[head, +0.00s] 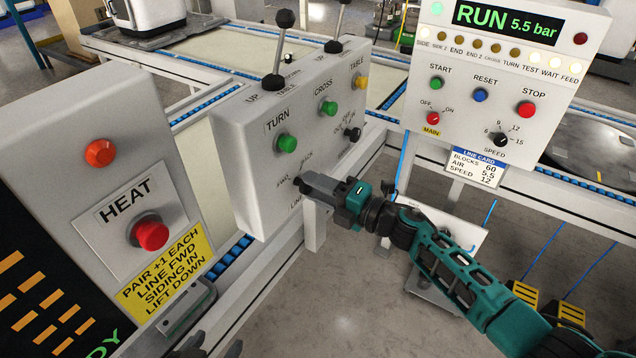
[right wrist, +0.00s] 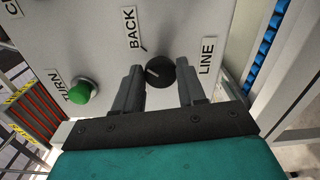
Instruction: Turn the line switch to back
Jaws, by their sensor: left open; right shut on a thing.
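The line switch is a black knob (right wrist: 161,72) with a pale pointer mark, between the BACK and LINE labels in the right wrist view. Its mark slants to the upper left, roughly toward the tick by BACK. My right gripper (right wrist: 160,88) is shut on this knob, one dark finger on each side. In the head view the right gripper (head: 304,184) reaches the lower part of the grey switch box (head: 240,165), and its fingers mostly hide the knob. My left gripper (head: 217,341) shows only partly at the bottom edge, open and empty.
A green TURN button (head: 287,143), another green button and levers sit on the same box. A red HEAT button (head: 150,233) is on the left panel. The right control panel (head: 470,125) reads RUN 5.5 bar.

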